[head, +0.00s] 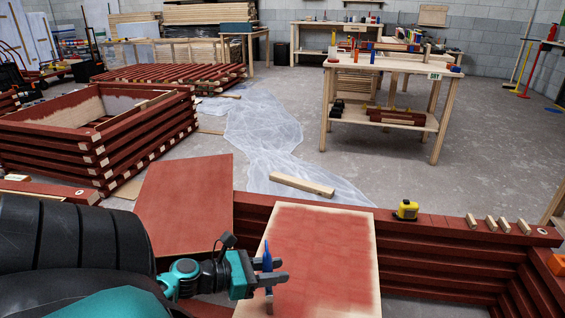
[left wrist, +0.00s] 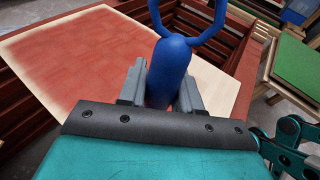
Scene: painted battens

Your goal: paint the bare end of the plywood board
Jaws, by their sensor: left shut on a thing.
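The plywood board (head: 325,250) lies across the dark red battens in front of me. Most of its face is red, with pale bare margins along its edges. In the left wrist view the board (left wrist: 90,62) shows red at left and a bare pale end (left wrist: 218,88) at right. My left gripper (head: 268,272) is shut on the blue handle of a tool (left wrist: 168,72), above the board's near left part. The handle stands up between the fingers and splits into a fork or loop at its top. My right gripper is not in view.
A second red-painted board (head: 185,200) lies left of the plywood. A yellow tape measure (head: 406,210) and several small wood pieces sit on the battens at right. Stacked red battens (head: 110,140) stand at left. A workbench (head: 395,65) stands behind, beyond clear sheeting (head: 262,125).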

